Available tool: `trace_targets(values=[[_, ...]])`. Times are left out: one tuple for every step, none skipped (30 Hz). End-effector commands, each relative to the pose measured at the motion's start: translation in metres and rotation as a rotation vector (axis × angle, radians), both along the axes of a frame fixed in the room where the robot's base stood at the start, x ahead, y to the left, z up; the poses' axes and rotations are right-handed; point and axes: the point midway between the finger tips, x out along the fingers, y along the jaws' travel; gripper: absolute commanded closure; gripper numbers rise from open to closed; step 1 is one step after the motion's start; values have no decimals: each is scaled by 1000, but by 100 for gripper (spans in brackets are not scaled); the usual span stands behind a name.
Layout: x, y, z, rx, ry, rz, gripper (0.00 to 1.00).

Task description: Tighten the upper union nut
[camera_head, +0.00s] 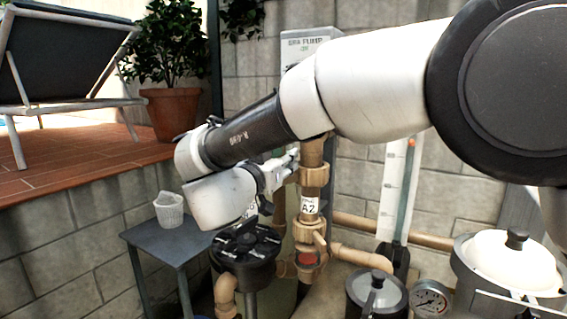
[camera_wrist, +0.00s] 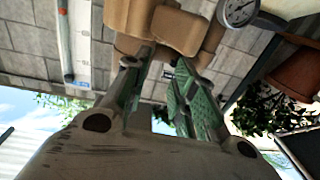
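A tan vertical pipe stands right of centre in the head view, with a label reading A2 (camera_head: 309,206). The upper union nut (camera_head: 314,176) is the wide tan collar above that label. A lower union nut (camera_head: 307,234) sits below it. My gripper (camera_head: 291,160) reaches in from the left at about the upper nut's height; its fingertips are small there and partly hard to make out. In the wrist view my gripper (camera_wrist: 163,62) is open, with green-padded fingers spread apart. A tan faceted fitting (camera_wrist: 175,28) lies just beyond the fingertips; contact cannot be told.
A grey side table (camera_head: 150,237) holds a white basket (camera_head: 169,211). A black-lidded housing (camera_head: 245,245) stands below my arm. A tall white gauge board (camera_head: 396,190) is right of the pipe. A pressure gauge (camera_head: 430,298) and a white-lidded vessel (camera_head: 510,262) are at lower right.

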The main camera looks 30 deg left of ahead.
Motion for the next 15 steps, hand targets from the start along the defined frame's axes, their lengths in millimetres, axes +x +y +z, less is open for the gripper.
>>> trace_targets(values=[[0,0,-1,-1,1,0,65],[0,0,-1,-2,1,-1,65],[0,0,-2,-2,2,-1,65],[0,0,-2,-2,2,-1,65],[0,0,-2,-2,2,-1,65],[0,0,-2,-3,2,-1,65],[0,0,-2,-3,2,-1,65],[0,0,-3,-3,3,-1,65],[-1,0,-3,-3,3,-1,65],[-2,0,-3,-3,3,-1,65],[-4,0,-3,-3,3,0,65],[-8,0,-3,-3,4,1,65],[-12,0,-3,-3,4,1,65],[-17,0,-3,-3,4,2,65],[-24,-1,-3,-2,4,1,65]])
